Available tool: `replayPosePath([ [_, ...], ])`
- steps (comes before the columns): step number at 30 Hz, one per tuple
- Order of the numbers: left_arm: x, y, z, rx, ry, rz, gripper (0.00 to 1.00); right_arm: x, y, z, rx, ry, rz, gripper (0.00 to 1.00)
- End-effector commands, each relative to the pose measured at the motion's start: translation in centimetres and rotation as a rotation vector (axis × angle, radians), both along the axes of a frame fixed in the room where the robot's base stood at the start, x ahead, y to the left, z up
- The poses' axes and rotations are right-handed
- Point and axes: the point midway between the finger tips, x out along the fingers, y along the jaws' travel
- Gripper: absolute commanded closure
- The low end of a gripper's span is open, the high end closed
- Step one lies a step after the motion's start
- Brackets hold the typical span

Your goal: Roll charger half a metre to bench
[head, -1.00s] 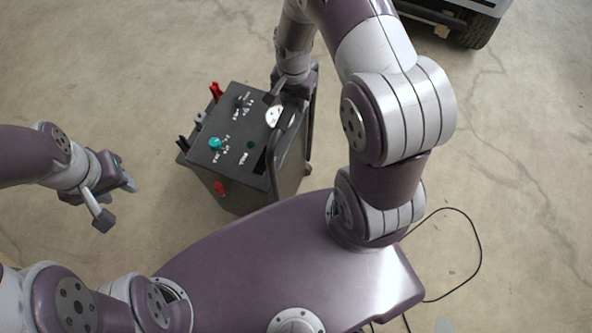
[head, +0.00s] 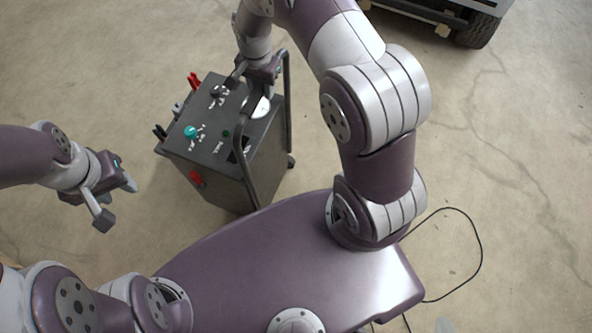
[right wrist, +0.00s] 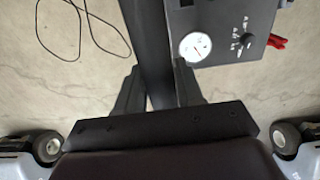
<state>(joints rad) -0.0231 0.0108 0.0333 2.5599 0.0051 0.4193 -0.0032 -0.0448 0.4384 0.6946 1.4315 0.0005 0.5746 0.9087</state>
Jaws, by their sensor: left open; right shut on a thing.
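The charger (head: 212,140) is a dark box on small wheels, with a teal knob, a gauge, and red and black clamps on its top. A dark tube handle (head: 288,105) stands along its right side. My right gripper (head: 258,82) is over the charger's far right part. In the right wrist view, its fingers (right wrist: 153,90) are shut on the dark handle bar (right wrist: 152,40), with the white gauge (right wrist: 195,47) just beside it. My left gripper (head: 118,200) is open and empty, to the left of the charger and apart from it. The bench is not in view.
A vehicle with a dark tyre (head: 477,30) stands at the top right. A thin black cable (head: 478,250) lies looped on the floor at the right. The concrete floor left of and beyond the charger looks clear.

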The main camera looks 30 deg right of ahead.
Motion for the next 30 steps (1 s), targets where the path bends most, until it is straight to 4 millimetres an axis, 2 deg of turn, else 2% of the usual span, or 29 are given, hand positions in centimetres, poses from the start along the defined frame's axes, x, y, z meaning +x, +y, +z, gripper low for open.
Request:
replayPosePath([
  [5, 0.0, 0.0, -0.1, 0.000, 0.000, 0.000, 0.57, 0.1, 0.1, -0.1, 0.000, 0.004, 0.001, 0.94],
  [30, 0.0, 0.0, -1.7, 0.000, 0.000, 0.000, 0.57, 7.1, 6.0, -0.1, 0.001, -0.001, 0.002, 0.94],
])
